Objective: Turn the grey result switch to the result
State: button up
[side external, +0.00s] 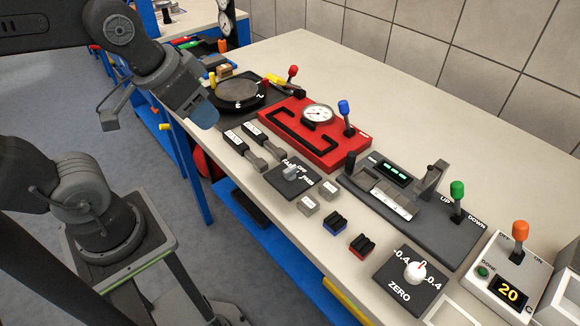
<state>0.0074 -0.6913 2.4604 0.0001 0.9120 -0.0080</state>
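The grey result switch (291,172) is a small grey knob on a dark square plate (311,191) near the front edge of the bench. White lettering surrounds it. One word looks like OFF and another like PASS, but the rest is too small to read surely. I cannot tell exactly which word the knob points at. My gripper (204,112) is at upper left, beyond the bench's front edge and well apart from the switch. Its tip looks blue. Its fingers are not clear enough to tell whether they are open or shut, and nothing is visibly held.
Small grey blocks (308,205), blue and red blocks, and a ZERO dial (414,271) lie to the right. The bench's back is clear.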

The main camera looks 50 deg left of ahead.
jog(key=w+d+f+g, duration=0.1)
jog(key=w+d+g, duration=0.15)
jog(key=w, duration=0.65)
jog(key=g, duration=0.3)
send_over(290, 168)
notch_tip(290, 168, down, 5)
notch_tip(290, 168, down, 14)
jog(key=shift+r, duration=0.1)
jog(key=shift+c, duration=0.4)
grip_shut()
